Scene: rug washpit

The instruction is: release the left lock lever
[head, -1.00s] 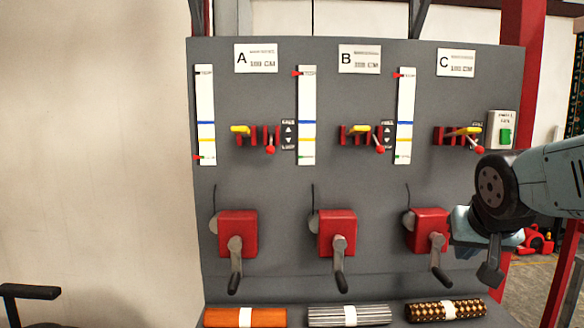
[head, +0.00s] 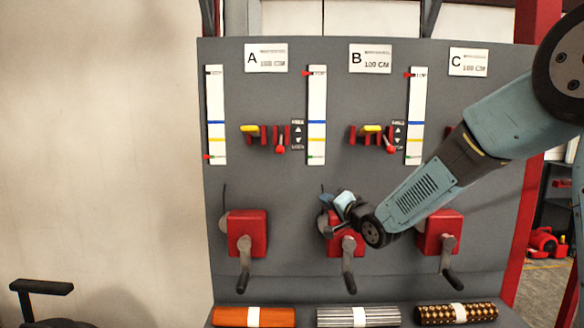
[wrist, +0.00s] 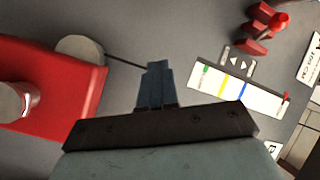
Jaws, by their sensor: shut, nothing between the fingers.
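The left station, under plate A, has a yellow-handled lever (head: 250,129) lying to the left in red brackets. Beside it is a red-knobbed lever (head: 281,148), hanging down beside a small arrow plate (head: 298,135). I cannot tell from the lettering which one is the lock lever. My gripper (head: 327,199) is in front of the middle red crank box (head: 347,240), below and right of these levers. In the wrist view the shut, empty fingers (wrist: 155,69) point toward the panel, with A's red brackets and lever (wrist: 265,25) at the upper right.
White gauge strips (head: 317,115) stand beside the levers; the middle one also shows in the wrist view (wrist: 240,92). Crank boxes with handles line the lower panel, including the left one (head: 247,232). Rolls (head: 254,316) lie below. My arm hides station C's levers.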

